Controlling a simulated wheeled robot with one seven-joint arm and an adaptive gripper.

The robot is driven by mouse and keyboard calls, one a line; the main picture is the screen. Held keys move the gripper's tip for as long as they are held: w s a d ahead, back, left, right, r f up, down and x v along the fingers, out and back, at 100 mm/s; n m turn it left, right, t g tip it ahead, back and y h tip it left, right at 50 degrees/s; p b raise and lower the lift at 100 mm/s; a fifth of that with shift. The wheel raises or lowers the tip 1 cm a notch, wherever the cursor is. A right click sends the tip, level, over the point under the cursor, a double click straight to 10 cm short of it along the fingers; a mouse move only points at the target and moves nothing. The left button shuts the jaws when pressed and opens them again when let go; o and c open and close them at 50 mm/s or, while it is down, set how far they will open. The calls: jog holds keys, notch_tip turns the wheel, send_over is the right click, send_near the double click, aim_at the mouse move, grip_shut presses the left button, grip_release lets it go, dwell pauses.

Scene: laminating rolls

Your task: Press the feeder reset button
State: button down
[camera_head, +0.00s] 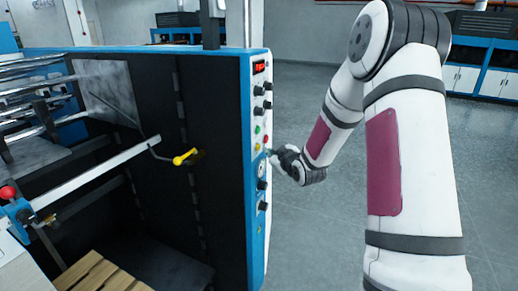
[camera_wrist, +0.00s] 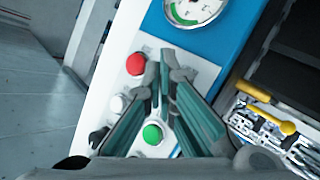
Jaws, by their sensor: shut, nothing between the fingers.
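The machine's control panel (camera_head: 258,165) is the narrow white and blue end face of a large dark machine. In the head view it carries a green button (camera_head: 257,129), a red button (camera_head: 266,139) and a yellow button (camera_head: 256,147). The wrist view shows a red button (camera_wrist: 136,64), a white or grey button (camera_wrist: 119,103) and a green button (camera_wrist: 153,134). No readable label shows which is the feeder reset. My gripper (camera_wrist: 164,78) is shut and empty, its fingertips over the panel beside the red button. It also shows at the panel (camera_head: 273,155); contact cannot be told.
A pressure gauge (camera_wrist: 195,8) sits near the fingertips. Black knobs (camera_head: 262,184) and a red digital display (camera_head: 259,67) are on the same panel. A yellow-handled lever (camera_head: 185,157) sticks out of the machine's dark side. The grey floor (camera_head: 320,220) right of the panel is clear.

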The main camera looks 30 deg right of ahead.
jog(key=shift+w+a, duration=0.25)
jog(key=shift+w, duration=0.1)
jog(key=shift+w+a, duration=0.3)
jog(key=shift+w, duration=0.05)
dwell(0.8)
jog(key=shift+s+d, duration=0.1)
dwell(0.3)
jog(key=shift+s+d, duration=0.45)
jog(key=shift+s, duration=0.15)
jog(key=s+d+p, duration=0.1)
jog(key=s, duration=0.1)
jog(key=s+d+p, duration=0.1)
jog(key=s+d, duration=0.1)
jog(key=shift+p, duration=0.4)
jog(key=shift+w, duration=0.1)
dwell(0.5)
